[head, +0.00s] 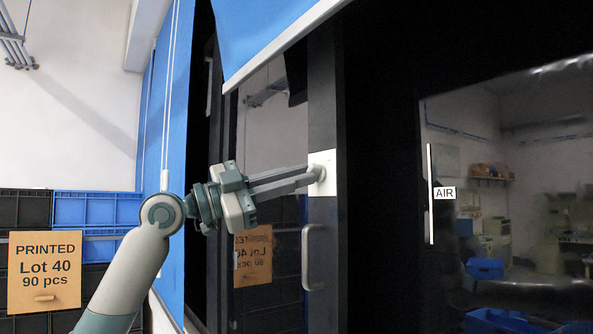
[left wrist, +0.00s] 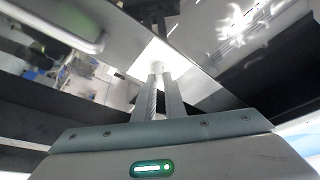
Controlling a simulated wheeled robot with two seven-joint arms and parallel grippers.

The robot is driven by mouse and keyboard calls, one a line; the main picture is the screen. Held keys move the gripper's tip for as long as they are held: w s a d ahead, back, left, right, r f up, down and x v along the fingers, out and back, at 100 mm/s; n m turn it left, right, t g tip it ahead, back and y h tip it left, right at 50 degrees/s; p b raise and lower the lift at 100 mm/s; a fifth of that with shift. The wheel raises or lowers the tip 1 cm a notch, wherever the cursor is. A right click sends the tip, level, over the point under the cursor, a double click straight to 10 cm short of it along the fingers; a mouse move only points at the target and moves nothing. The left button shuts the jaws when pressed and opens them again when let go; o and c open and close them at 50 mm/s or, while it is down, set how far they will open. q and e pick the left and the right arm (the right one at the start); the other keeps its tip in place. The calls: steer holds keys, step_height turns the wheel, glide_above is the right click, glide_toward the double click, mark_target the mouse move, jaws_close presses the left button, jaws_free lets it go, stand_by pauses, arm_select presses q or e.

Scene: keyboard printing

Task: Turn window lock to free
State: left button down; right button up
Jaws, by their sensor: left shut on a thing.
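The window lock (head: 318,172) is a small pale knob on a white plate (head: 328,160) on the dark window frame (head: 325,110). My left gripper (head: 310,177) reaches in from the left, and its two long fingers are shut on the lock knob. In the left wrist view the fingertips (left wrist: 158,74) meet the round white knob (left wrist: 156,66) in front of the bright plate (left wrist: 153,50). The fingers hide part of the knob, so its exact turn is hard to tell. My right gripper is not in view.
A grey pull handle (head: 306,258) is below the lock on the same frame. A blue blind (head: 255,35) hangs above. Blue and black crates (head: 97,208) with a "PRINTED Lot 40" card (head: 44,272) stand at left.

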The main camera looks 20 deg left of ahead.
arm_select(q)
steer(key=shift+m, duration=0.4)
steer(key=c, duration=1.8)
jaws_free()
steer(key=shift+s+a, duration=0.1)
steer(key=shift+a, duration=0.05)
steer(key=shift+b+v, duration=4)
steer(key=shift+v, duration=4.6)
